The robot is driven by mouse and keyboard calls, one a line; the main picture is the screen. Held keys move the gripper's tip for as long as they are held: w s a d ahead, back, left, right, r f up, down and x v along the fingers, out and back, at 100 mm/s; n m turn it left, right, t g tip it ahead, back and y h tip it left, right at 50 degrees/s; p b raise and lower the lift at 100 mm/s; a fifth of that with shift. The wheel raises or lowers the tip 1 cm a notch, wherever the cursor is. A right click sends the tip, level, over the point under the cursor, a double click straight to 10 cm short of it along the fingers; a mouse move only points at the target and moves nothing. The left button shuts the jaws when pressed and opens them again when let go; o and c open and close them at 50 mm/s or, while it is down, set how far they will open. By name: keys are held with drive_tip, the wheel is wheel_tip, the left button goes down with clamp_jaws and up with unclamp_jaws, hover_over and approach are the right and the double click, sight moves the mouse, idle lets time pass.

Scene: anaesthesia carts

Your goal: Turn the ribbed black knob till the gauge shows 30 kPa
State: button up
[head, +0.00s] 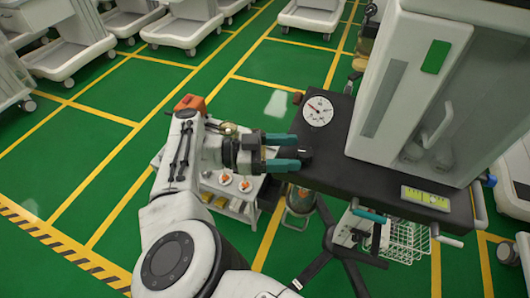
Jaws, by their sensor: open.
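The round white gauge (318,110) is on the left end of a dark cart top. Its dial faces up and a dark needle shows, but its reading is too small to tell. A small black knob (306,154) sits at the left edge of the cart, just below the gauge in the picture. My gripper (295,152) has two teal fingers, spread apart, pointing right at the knob. The fingertips are close to or around the knob; I cannot tell whether they touch it. The knob's ribs are too small to make out.
The dark cart top (385,180) carries a white cabinet (428,95) with glass-fronted vessels and a yellow-green display (425,198). Below are a wire basket (402,240), a gas cylinder (299,200) and a low trolley (236,188). Green floor (110,130) is free at left.

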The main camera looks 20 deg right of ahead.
drive_tip(key=b+v, duration=0.2)
drive_tip(key=v, duration=0.4)
drive_tip(key=shift+a, duration=0.2)
idle(0.4)
